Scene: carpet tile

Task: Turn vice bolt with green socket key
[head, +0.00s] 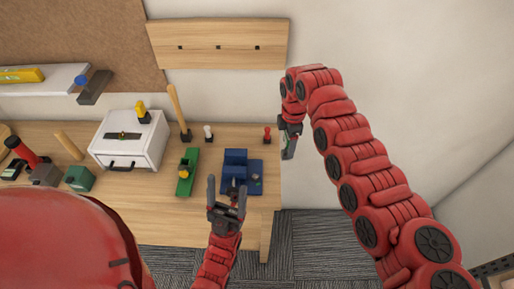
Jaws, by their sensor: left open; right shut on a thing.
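The blue vice (236,158) stands on the wooden bench near its right end, on a blue base. Its bolt is too small to make out clearly. My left gripper (227,190) is open in front of the vice, its two fingers pointing up towards it and overlapping its lower left part in the head view. My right gripper (289,150) is up to the right of the vice, past the bench's right edge, pointing down. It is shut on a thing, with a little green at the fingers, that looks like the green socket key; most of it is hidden.
A green block-like tool (186,184) with a yellow part lies left of the vice. A white drawer box (128,152), a wooden-handled tool (178,110), a white-topped piece (208,132) and a red-handled piece (267,132) stand behind. A wooden board (220,58) is on the wall.

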